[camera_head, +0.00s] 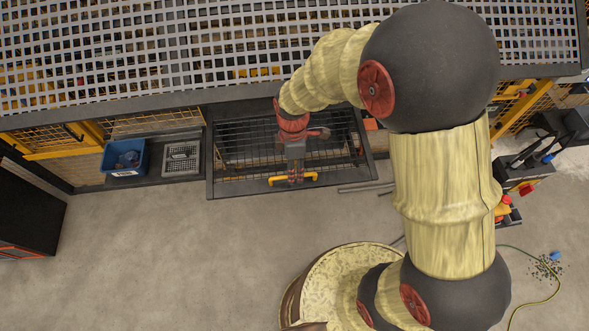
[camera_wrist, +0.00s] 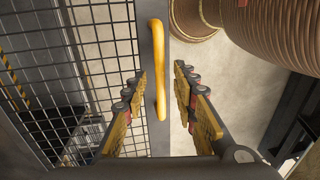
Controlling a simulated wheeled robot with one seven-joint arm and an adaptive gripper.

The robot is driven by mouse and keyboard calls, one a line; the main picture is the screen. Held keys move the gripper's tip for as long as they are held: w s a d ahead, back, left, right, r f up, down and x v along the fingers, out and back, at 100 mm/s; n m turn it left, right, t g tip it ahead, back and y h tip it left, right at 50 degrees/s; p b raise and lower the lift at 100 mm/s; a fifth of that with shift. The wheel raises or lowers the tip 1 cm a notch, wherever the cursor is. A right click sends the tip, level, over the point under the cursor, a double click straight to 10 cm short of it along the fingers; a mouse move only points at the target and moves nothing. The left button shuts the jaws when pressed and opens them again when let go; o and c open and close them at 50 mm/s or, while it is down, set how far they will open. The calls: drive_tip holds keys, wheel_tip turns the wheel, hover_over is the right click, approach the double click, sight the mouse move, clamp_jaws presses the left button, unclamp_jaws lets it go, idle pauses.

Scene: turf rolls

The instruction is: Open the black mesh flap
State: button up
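The black mesh flap (camera_head: 240,160) is a dark framed wire grid under the grey perforated panel in the head view. In the wrist view its mesh (camera_wrist: 100,45) fills the upper left, with a dark solid edge bar beside it. A yellow bar handle (camera_head: 312,177) sits on the flap's front edge. It also runs upright in the wrist view (camera_wrist: 156,35). My gripper (camera_head: 295,175) reaches down over the handle. In the wrist view my gripper (camera_wrist: 160,75) is open, one finger on each side of the handle, with gaps visible. Contact is not visible.
A blue bin (camera_head: 124,157) and a grey crate (camera_head: 182,158) stand left of the flap. The perforated panel (camera_head: 150,50) overhangs behind. A dark cabinet (camera_head: 28,212) stands at far left. The concrete floor (camera_head: 180,250) in front is clear.

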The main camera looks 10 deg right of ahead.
drive_tip(key=shift+c, duration=1.2)
drive_tip(key=c, duration=0.4)
clamp_jaws()
